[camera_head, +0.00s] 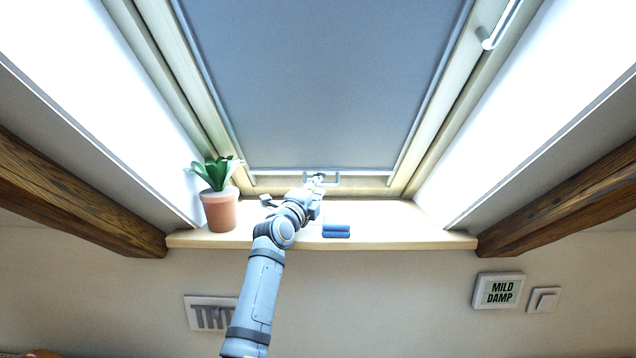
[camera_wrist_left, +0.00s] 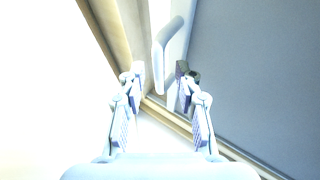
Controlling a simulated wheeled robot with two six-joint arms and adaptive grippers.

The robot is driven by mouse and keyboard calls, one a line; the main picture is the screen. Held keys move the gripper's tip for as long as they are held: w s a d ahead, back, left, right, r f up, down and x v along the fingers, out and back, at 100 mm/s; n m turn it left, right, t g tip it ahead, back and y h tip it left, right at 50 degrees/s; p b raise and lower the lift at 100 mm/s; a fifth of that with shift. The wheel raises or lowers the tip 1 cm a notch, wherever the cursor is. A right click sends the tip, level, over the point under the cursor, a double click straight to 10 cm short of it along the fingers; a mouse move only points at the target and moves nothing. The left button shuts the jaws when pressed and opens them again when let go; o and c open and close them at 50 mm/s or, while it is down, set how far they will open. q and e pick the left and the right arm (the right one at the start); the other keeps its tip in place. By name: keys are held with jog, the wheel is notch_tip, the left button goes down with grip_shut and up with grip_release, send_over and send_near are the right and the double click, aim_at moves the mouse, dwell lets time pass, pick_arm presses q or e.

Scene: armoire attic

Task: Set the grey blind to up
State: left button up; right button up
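The grey blind (camera_head: 325,85) is drawn down over the sloping roof window, with its pale bottom bar (camera_head: 285,170) close to the lower frame. A small U-shaped handle (camera_head: 337,178) hangs from that bar. My left gripper (camera_head: 318,181) is at the handle and partly covers it. In the left wrist view, the two fingers of my left gripper (camera_wrist_left: 159,76) are apart, with the handle (camera_wrist_left: 166,50) reaching between their tips. I cannot tell whether either finger touches it. The blind's grey cloth (camera_wrist_left: 265,75) fills the right of that view. My right gripper is not in view.
A potted plant (camera_head: 220,208) stands at the left of the wooden sill (camera_head: 400,232). Blue folded items (camera_head: 336,231) lie on the sill beside my left arm. Dark beams (camera_head: 570,205) flank the recess. A sign reading MILD DAMP (camera_head: 499,291) and a switch (camera_head: 543,300) are on the wall below.

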pick_arm(q)
jog(key=shift+w, duration=0.2)
grip_shut()
dwell(0.4)
